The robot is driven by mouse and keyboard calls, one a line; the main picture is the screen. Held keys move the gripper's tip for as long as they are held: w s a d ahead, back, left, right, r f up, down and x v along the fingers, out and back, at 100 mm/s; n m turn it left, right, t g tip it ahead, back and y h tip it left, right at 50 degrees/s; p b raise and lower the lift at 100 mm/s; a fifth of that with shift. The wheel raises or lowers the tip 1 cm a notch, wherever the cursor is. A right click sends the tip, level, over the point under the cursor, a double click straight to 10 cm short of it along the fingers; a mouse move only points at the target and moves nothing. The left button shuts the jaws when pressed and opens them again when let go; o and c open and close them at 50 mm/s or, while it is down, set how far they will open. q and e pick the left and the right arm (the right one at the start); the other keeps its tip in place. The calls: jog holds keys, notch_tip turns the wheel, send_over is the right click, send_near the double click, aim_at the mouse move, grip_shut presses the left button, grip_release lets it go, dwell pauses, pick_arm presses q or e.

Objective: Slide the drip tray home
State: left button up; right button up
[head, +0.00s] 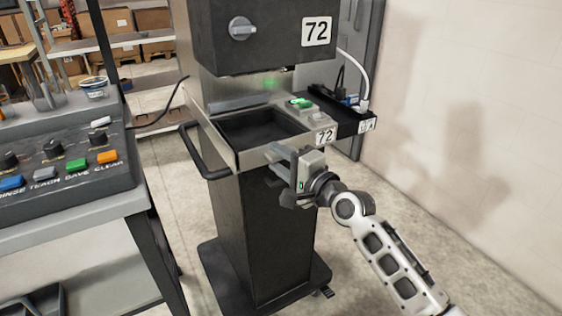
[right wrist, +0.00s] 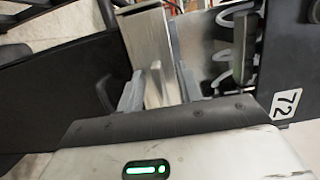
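The drip tray (head: 258,130) is a dark, shallow tray with a metal front edge, below the head of the dispenser marked 72 (head: 262,32). It juts out toward me; I cannot tell how far it is inserted. My right gripper (head: 283,158) is at the tray's front edge, right of its middle. In the right wrist view the fingers (right wrist: 159,88) stand apart on either side of a narrow light grey tab (right wrist: 156,78), with gaps visible beside it. Whether either finger touches it I cannot tell. My left gripper is not in view.
A black bar handle (head: 198,152) sticks out left of the tray. A control panel with coloured buttons (head: 62,155) stands on a table at left. A small dark side shelf (head: 343,118) is at right. Floor is clear at right, before a pale wall (head: 480,110).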

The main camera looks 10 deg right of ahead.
jog(key=shift+f, duration=0.15)
